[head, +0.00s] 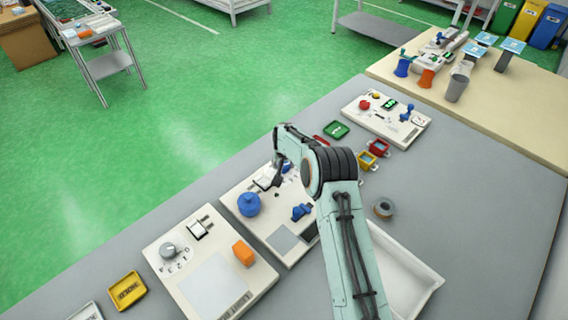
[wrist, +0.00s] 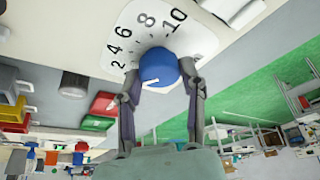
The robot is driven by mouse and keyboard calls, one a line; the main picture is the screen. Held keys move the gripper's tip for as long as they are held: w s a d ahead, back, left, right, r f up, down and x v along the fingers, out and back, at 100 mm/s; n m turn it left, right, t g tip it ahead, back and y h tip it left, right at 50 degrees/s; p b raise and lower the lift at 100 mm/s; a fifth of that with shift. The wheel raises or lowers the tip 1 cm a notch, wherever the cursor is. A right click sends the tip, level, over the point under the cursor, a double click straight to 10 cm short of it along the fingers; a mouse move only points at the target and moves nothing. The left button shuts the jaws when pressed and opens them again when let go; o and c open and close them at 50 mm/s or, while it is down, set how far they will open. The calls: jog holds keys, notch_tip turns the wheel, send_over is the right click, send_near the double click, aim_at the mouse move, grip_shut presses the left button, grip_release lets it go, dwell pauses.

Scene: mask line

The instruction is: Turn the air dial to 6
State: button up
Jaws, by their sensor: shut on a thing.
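The air dial (wrist: 158,66) is a round blue knob on a white plate (wrist: 143,45) marked 2, 4, 6, 8 and 10. A white line on its cap lies at the lower left in the wrist view, on the side of the 2 and away from the 6. My gripper (wrist: 160,75) has one finger on each side of the dial and is shut on it. In the head view my gripper (head: 277,182) is at the far part of the middle panel (head: 236,193), and my arm hides much of the dial.
The middle panel also holds a blue round knob (head: 248,205) and a blue handle (head: 301,212). A panel with a grey dial (head: 168,249) and an orange block (head: 243,252) stands left.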

jog(key=m+h, duration=0.1)
jog(key=m, duration=0.1)
jog(key=m+h, duration=0.1)
jog(key=m, duration=0.2)
jog(key=shift+a+f+m, duration=0.1)
jog(key=shift+a+m, duration=0.05)
jog(key=shift+m, duration=0.15)
jog(key=m+g+h, duration=0.1)
jog(key=m, duration=0.4)
jog(key=shift+w+g+h, duration=0.1)
jog(key=shift+g+h, duration=0.3)
jog(key=o, duration=1.2)
jog(key=v, duration=1.2)
